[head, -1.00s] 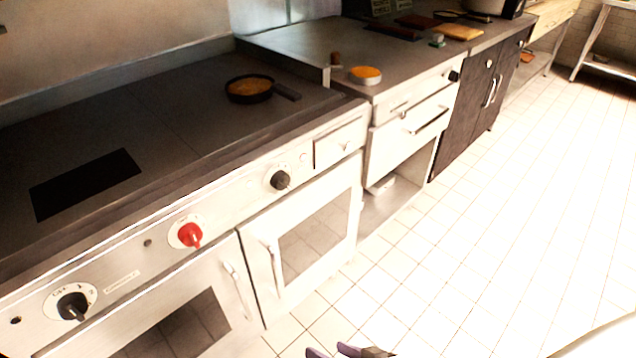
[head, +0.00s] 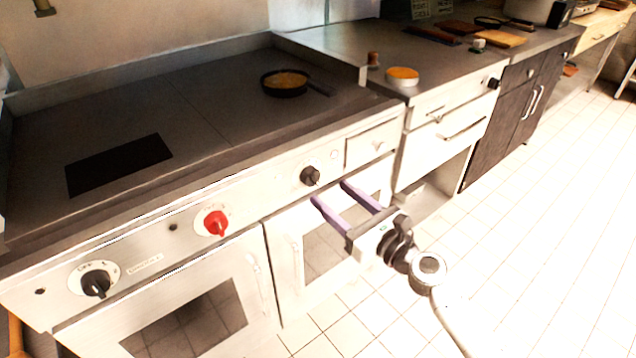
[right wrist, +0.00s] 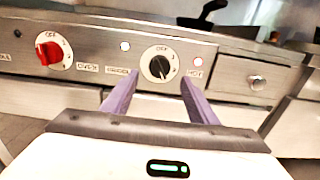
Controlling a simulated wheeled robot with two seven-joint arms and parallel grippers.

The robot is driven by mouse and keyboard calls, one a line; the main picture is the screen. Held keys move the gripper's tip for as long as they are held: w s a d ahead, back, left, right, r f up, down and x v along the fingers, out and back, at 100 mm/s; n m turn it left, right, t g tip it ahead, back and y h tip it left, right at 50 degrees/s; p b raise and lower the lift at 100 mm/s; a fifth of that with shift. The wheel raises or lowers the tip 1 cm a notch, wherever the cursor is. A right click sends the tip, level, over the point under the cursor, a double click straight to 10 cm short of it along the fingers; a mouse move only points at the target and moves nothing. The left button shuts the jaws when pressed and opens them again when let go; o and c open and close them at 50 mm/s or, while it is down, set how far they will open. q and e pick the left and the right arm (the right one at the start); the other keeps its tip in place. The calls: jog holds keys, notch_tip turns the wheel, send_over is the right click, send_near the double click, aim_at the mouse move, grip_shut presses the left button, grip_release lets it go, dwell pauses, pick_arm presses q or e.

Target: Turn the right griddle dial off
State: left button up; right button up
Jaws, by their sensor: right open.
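The right griddle dial is a black round knob (head: 310,176) on the steel front panel of the range, below the pan. In the right wrist view the black dial (right wrist: 159,67) sits on a pale plate with OFF marked at its top. A pale line on the knob seems to point downward, away from OFF. My right gripper (head: 331,192) is open, its two purple fingers pointing at the panel. In the right wrist view the fingertips (right wrist: 159,81) lie either side of and a little below the dial, seemingly short of it. My left gripper is not in view.
A red dial (head: 216,222) and another black dial (head: 96,282) are further left on the panel. A pinkish light (right wrist: 197,61) is right of the dial. A pan (head: 285,84) is on the cooktop. Oven door handles stick out below; the tiled floor (head: 540,250) is open.

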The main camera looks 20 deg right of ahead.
aim_at(317, 182)
jog(key=x, duration=0.6)
jog(key=shift+w+a, duration=0.1)
jog(key=shift+w, duration=0.05)
jog(key=shift+c, duration=0.5)
jog(key=c, duration=0.9)
jog(key=shift+b, duration=0.3)
jog(key=shift+c, duration=0.2)
